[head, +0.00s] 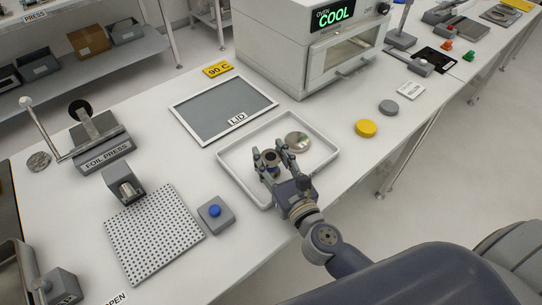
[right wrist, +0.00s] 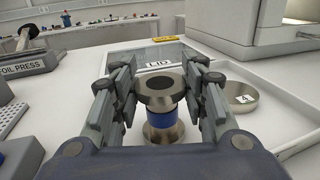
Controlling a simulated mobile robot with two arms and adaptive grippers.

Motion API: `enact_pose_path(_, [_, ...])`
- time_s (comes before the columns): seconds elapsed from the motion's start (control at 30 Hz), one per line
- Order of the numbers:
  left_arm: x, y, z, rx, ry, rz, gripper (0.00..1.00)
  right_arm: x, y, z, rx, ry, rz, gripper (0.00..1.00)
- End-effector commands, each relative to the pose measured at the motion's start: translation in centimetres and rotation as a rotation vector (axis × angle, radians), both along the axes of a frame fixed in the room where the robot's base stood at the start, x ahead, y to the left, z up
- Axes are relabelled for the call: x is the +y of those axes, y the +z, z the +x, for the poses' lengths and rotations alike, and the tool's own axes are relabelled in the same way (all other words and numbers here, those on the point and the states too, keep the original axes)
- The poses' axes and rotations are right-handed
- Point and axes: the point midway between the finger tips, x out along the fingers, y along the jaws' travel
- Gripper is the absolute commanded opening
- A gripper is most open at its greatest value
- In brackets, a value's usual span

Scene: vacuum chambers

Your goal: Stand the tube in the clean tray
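The tube (right wrist: 160,128) is a short metal piece with a wide flange at each end and a blue band round its middle. It stands upright inside the white-rimmed tray (head: 232,168), and its top also shows in the head view (head: 270,157). My right gripper (head: 276,158) reaches into the tray with one finger on each side of the tube. The fingers are spread about as wide as the flange in the right wrist view (right wrist: 161,80); no firm grip on it shows. The tube's base is partly hidden by the gripper in the head view. My left gripper is out of view.
A round metal disc (head: 298,142) lies in the tray, right of the tube. Behind are a framed panel labelled LID (head: 222,103) and the oven (head: 290,45) reading COOL. A perforated plate (head: 153,235), blue button (head: 214,211) and foil press (head: 100,140) stand left.

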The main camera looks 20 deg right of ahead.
Motion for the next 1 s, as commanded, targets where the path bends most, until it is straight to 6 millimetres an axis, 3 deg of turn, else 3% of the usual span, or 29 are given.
enact_pose_path(0.07, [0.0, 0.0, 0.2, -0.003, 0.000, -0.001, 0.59, 0.0, 0.0, 0.0, 0.000, 0.000, 0.000, 0.59])
enact_pose_path(0.5, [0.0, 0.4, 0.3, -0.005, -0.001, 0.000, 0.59, 0.0, 0.4, -0.2, 0.001, 0.001, 0.001, 0.59])
enact_pose_path(1.0, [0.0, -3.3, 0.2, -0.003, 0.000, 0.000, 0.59, -0.7, -0.2, -8.0, 0.004, 0.000, 0.001, 0.59])
